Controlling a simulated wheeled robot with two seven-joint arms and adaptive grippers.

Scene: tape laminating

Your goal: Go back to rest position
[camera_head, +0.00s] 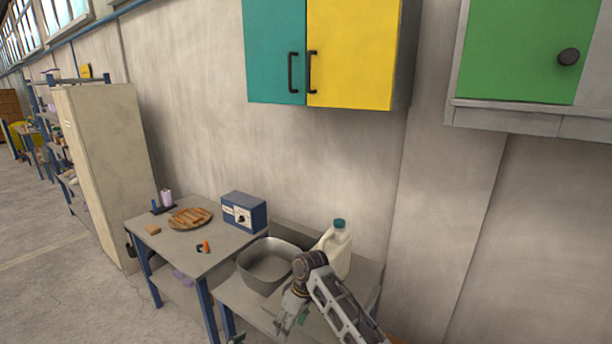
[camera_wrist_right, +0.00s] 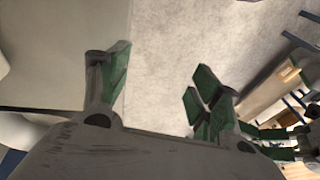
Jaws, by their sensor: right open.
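My right arm comes in from the bottom right of the head view, and its gripper (camera_head: 284,322) hangs in front of the low table with the metal basin. In the right wrist view the gripper (camera_wrist_right: 160,82) has its green-padded fingers apart, with nothing between them. A small dark green piece at the bottom edge of the head view is too cut off to name.
A metal basin (camera_head: 268,265) and a white jug (camera_head: 338,247) stand on the low table. The left table (camera_head: 168,244) holds a plate (camera_head: 190,218), a blue box (camera_head: 244,212) and a small orange-and-black item (camera_head: 204,247). Wall cabinets (camera_head: 350,55) hang above. Floor at left is open.

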